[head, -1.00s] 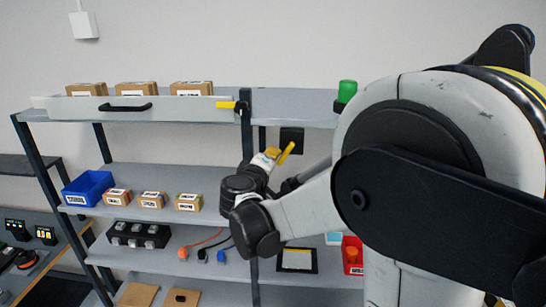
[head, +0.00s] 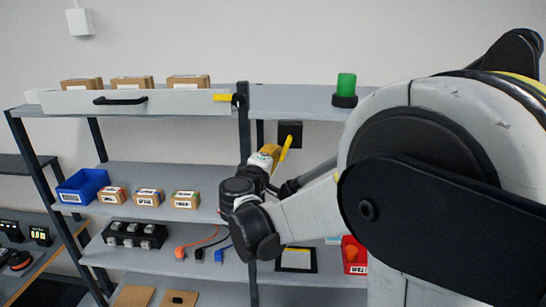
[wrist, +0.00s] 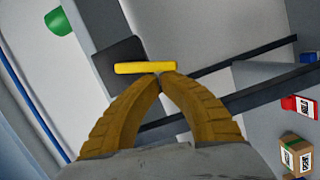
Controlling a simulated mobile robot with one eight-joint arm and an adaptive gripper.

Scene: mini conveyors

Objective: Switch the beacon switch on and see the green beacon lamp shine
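The green beacon lamp (head: 346,82) stands on a black base on the top shelf, right of the middle post, with no clear glow. Part of it shows at the upper left of the wrist view (wrist: 59,22). Below that shelf is the black switch box (head: 291,131) with a yellow lever (head: 286,148) in front of it, slanting up to the right. In the wrist view the lever (wrist: 140,67) lies across my fingertips. My gripper (wrist: 159,82) has its fingertips together, at or just short of the lever; I cannot tell whether they touch.
A drawer front (head: 150,102) with a black handle and a yellow latch (head: 224,97) is at the upper left. Lower shelves hold a blue bin (head: 82,187), small boxes and a red bin (head: 353,254). The middle post (head: 245,130) stands close beside my gripper.

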